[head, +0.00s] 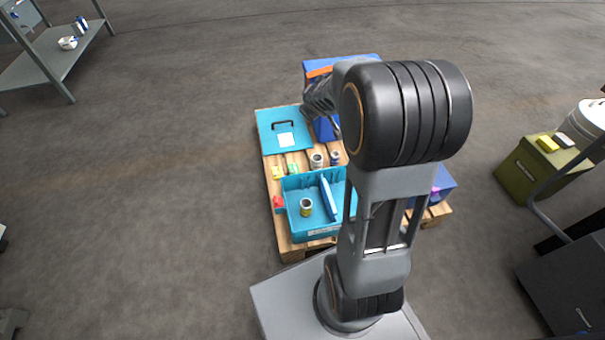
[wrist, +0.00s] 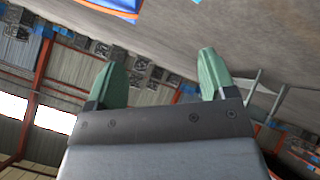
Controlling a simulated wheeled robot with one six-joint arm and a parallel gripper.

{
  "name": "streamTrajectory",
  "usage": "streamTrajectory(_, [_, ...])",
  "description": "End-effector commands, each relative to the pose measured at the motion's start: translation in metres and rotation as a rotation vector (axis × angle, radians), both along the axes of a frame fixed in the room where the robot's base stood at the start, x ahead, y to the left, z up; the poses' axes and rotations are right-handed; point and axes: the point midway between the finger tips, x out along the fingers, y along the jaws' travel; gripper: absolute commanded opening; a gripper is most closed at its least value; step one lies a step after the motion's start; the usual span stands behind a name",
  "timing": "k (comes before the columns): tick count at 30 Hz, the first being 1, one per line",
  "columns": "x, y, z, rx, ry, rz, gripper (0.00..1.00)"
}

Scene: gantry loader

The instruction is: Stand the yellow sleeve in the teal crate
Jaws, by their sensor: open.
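The teal crate (head: 296,228) sits on a wooden pallet in the head view, open at the top, its right part hidden behind my arm. A short hollow cylinder with yellow on its side, apparently the yellow sleeve (head: 306,209), stands upright inside the crate's left part. A long blue piece (head: 328,198) leans in the crate to its right. My gripper (wrist: 158,75) shows in the wrist view with its two green fingers wide apart and nothing between them. It points away from the crate; the head view does not show its fingers clearly.
On the pallet (head: 272,190) are a teal lidded case (head: 281,133), two grey cylinders (head: 317,160) (head: 335,158), small yellow and green pieces and a red piece (head: 279,203). Blue boxes stand behind and right. An olive cabinet (head: 540,172) stands at right. Floor left of the pallet is clear.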

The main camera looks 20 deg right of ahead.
Motion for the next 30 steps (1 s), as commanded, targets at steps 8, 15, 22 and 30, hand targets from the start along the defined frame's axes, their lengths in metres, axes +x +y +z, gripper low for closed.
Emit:
streamTrajectory(8, [-0.143,0.092,0.018,0.275,0.256,-0.247,0.77])
streamTrajectory(15, [-0.211,0.139,0.012,0.438,0.424,-0.270,0.77])
streamTrajectory(22, [-0.225,0.148,0.010,0.471,0.462,-0.270,0.77])
streamTrajectory(30, [-0.224,0.148,0.013,0.470,0.459,-0.271,0.77])
